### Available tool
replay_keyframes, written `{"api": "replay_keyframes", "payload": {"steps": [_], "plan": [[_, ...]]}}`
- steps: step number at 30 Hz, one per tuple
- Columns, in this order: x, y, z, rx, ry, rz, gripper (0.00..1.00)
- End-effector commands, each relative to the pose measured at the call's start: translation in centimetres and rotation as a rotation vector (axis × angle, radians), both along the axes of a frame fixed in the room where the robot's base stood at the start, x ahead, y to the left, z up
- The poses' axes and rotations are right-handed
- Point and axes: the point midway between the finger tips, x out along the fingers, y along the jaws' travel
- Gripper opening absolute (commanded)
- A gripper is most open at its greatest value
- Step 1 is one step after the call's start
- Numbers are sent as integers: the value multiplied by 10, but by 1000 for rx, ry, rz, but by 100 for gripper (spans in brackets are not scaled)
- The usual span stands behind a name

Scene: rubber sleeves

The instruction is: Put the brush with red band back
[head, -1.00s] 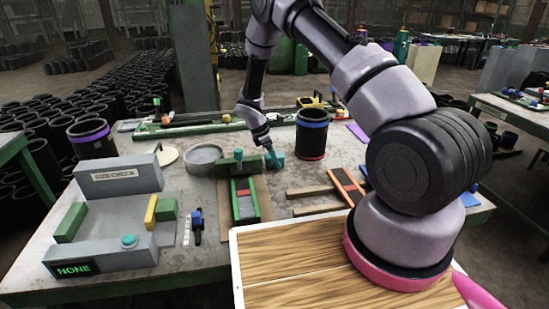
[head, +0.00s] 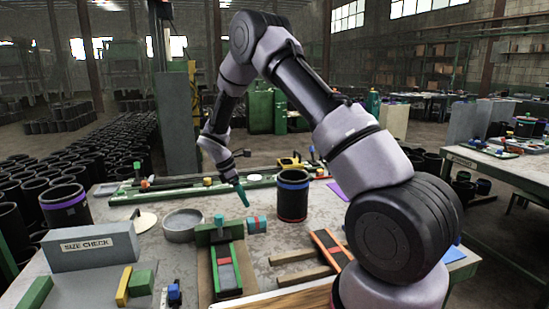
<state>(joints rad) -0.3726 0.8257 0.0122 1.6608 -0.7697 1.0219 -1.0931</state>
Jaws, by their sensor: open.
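A short teal piece with a red band (head: 256,223) lies on the table, at the right end of the green clamp fixture (head: 222,262). It may be the brush; no bristles can be made out. My gripper (head: 243,195), with teal fingertips, points down just above and left of it and appears apart from it. The gripper is open, with nothing visible in it. The fixture is a green channel with a crossbar on a brown board. The gap between the fingers is too small to see.
A black sleeve with blue and red bands (head: 292,196) stands close on the right. A grey round dish (head: 182,226) is left of the fixture. The grey size check box (head: 92,246) stands farther left. Wooden bars (head: 296,277) and an orange-edged strip (head: 330,248) lie to the right.

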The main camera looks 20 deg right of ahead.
Motion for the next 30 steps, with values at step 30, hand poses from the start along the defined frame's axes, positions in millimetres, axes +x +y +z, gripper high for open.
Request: {"api": "replay_keyframes", "payload": {"steps": [30], "plan": [[-210, -99, 335, 634, -543, -1334, 80]]}}
